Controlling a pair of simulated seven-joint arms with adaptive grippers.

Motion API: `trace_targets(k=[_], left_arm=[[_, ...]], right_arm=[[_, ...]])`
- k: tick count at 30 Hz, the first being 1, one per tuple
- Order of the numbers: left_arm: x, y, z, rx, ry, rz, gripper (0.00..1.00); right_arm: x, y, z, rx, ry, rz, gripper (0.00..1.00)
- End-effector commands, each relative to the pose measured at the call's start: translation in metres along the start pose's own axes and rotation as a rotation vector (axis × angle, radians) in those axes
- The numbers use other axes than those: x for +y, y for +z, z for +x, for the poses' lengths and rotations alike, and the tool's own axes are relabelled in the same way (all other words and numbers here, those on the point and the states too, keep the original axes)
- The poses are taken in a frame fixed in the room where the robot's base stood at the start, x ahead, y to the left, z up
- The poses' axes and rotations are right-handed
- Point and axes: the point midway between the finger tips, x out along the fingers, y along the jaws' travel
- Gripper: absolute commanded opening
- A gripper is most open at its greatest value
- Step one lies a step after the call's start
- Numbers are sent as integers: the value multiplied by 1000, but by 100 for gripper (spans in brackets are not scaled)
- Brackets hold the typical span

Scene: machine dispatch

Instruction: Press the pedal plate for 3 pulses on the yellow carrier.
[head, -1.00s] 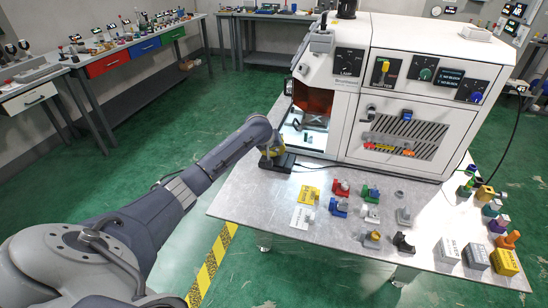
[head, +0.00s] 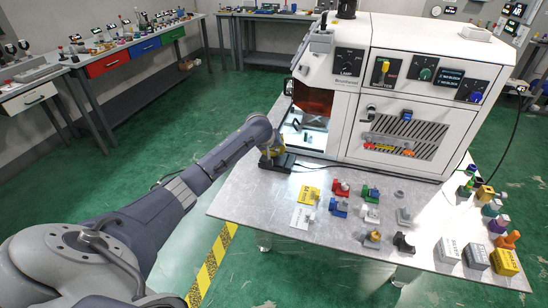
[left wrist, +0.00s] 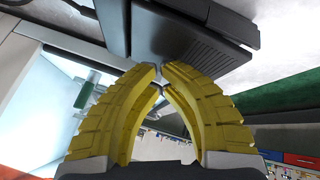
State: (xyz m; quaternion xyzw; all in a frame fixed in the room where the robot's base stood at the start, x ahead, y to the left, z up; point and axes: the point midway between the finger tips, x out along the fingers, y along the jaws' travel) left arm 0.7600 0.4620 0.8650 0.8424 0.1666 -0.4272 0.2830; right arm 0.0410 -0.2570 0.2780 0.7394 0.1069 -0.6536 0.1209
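The dark pedal plate (head: 284,163) lies on the table's near-left corner, in front of the machine's open chamber. It also fills the top of the left wrist view (left wrist: 200,38). My left gripper (head: 268,157) has yellow ribbed fingers. Its fingertips (left wrist: 160,72) meet with nothing visible between them, right at the pedal; whether they touch or press it I cannot tell. Which yellow thing is the carrier is unclear. My right gripper is out of view.
The white machine (head: 405,90) has knobs, a small display and a lit chamber (head: 312,118) holding a greyish piece. A cable runs from the pedal along the machine.

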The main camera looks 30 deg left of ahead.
Motion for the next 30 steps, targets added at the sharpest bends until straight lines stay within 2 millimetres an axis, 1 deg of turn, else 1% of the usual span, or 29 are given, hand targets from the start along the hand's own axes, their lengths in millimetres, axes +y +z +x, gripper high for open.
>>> trace_targets(k=[9, 20, 23, 30], left_arm=[[7, -5, -11, -1, 2, 1, 0], [7, -7, -13, 1, 1, 0, 0], [9, -9, -17, 1, 1, 0, 0], [18, -18, -33, 2, 3, 1, 0]], right_arm=[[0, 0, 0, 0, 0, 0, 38], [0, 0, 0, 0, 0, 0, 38], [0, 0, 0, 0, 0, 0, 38], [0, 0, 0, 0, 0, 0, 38]])
